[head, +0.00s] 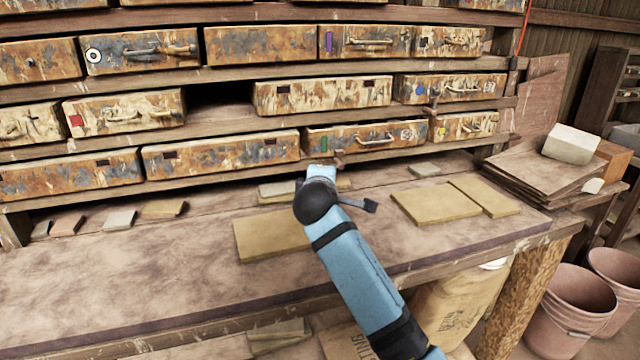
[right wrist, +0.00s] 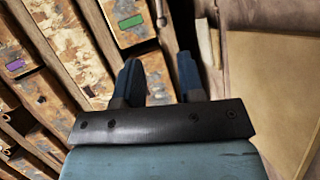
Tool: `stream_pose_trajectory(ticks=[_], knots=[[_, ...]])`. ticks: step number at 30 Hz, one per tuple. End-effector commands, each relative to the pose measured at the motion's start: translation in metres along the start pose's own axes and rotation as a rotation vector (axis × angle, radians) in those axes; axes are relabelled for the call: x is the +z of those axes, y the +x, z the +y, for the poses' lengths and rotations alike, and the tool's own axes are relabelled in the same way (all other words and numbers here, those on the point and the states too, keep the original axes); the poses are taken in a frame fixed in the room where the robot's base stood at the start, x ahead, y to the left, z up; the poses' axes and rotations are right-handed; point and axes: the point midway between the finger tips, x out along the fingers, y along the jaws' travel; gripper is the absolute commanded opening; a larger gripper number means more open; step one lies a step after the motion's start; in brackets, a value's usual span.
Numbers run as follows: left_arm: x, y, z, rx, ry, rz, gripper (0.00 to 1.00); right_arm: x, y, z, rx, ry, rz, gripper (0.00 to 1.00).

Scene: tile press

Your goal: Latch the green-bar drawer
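The green-bar drawer (head: 350,137) is in the lowest row in the head view, with a green bar at its left end, a metal handle and a pale label. I cannot tell whether it is fully flush. A small wooden latch piece (head: 339,162) sits on the rail below its front; its exact turn is unclear. In the right wrist view the green-bar drawer (right wrist: 125,22) is at the top, with a pale piece beside it. My right gripper (right wrist: 158,62) is open and empty, its fingers pointing toward the rail near that drawer. My left gripper is out of view.
Other drawers fill the rack, including a yellow-marked one (head: 464,126) to the right and a plain one (head: 221,154) to the left. Flat tan tiles (head: 436,203) lie on the workbench (head: 120,270). Stacked boards (head: 545,170) stand at the right end.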

Motion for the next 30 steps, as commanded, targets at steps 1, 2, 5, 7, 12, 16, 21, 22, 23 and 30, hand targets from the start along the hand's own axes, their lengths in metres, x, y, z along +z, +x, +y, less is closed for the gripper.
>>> stream_pose_trajectory(ticks=[1, 2, 5, 7, 12, 16, 21, 22, 23, 30], knots=[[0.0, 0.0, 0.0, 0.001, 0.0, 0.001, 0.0, 0.001, 0.004, 0.001, -0.001, 0.001, -0.004, 0.36], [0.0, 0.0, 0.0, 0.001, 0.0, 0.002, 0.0, 0.001, 0.007, 0.001, -0.001, 0.001, -0.005, 0.36], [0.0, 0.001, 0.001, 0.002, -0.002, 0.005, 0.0, 0.001, 0.022, 0.0, -0.002, 0.0, -0.004, 0.36], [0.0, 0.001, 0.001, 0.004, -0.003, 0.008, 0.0, 0.001, 0.036, 0.0, -0.002, -0.001, -0.003, 0.36], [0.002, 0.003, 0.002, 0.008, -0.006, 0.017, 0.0, 0.001, 0.074, -0.001, -0.002, -0.002, -0.003, 0.36], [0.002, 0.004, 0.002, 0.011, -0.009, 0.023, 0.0, 0.0, 0.1, -0.001, -0.003, -0.002, -0.001, 0.36], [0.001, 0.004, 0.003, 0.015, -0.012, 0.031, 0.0, 0.0, 0.123, -0.001, -0.002, -0.001, -0.001, 0.36], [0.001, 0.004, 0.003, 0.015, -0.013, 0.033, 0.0, 0.0, 0.126, -0.001, -0.003, -0.001, -0.001, 0.36], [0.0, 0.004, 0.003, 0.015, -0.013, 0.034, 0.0, 0.0, 0.128, -0.001, -0.002, -0.001, -0.001, 0.36], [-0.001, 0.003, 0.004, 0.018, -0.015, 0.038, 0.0, 0.001, 0.136, -0.001, -0.003, -0.001, 0.0, 0.36]])
